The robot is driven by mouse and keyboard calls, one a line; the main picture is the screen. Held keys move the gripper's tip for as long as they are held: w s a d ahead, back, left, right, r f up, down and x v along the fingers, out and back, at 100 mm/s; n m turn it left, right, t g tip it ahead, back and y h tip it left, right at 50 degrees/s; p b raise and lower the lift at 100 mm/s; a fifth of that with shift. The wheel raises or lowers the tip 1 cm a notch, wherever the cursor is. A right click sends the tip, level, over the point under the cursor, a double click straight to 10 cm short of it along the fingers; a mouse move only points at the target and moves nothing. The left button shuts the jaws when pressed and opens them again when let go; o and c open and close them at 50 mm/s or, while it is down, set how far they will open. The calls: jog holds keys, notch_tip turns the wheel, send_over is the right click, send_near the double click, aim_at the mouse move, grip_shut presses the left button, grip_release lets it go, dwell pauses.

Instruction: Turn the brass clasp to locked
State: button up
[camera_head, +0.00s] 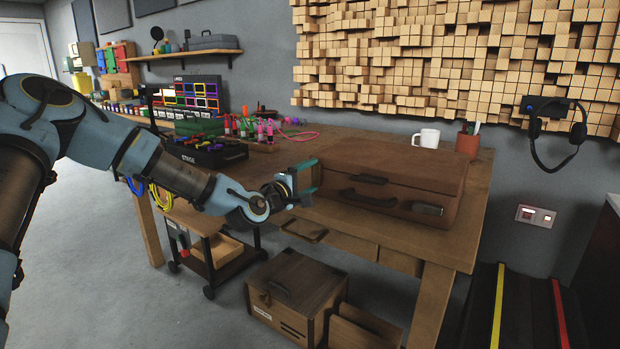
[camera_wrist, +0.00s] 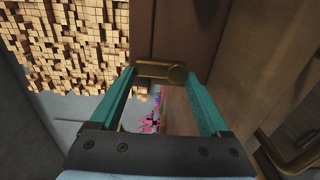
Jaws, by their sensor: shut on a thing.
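A brown case (camera_head: 400,188) lies closed on the wooden workbench, with a dark handle (camera_head: 366,198) on its front and a second, greyish clasp (camera_head: 427,209) near its right end. My gripper (camera_head: 308,180) is at the left end of the case. In the wrist view, the brass clasp (camera_wrist: 160,71) lies crosswise between the tips of the two teal fingers, and my gripper (camera_wrist: 160,80) is shut on it. The clasp has a round boss at its right end. In the head view the fingers hide this clasp.
The workbench (camera_head: 460,225) has a white mug (camera_head: 426,138) and a terracotta pot (camera_head: 467,142) behind the case. Coloured tools and a black tray (camera_head: 205,152) stand to the left. A wooden box (camera_head: 295,290) and a small cart are below. Bare floor lies at left.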

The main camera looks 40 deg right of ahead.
jog(key=o, duration=1.2)
jog(key=v, duration=1)
jog(key=shift+s+a, duration=0.1)
jog(key=shift+a, duration=0.3)
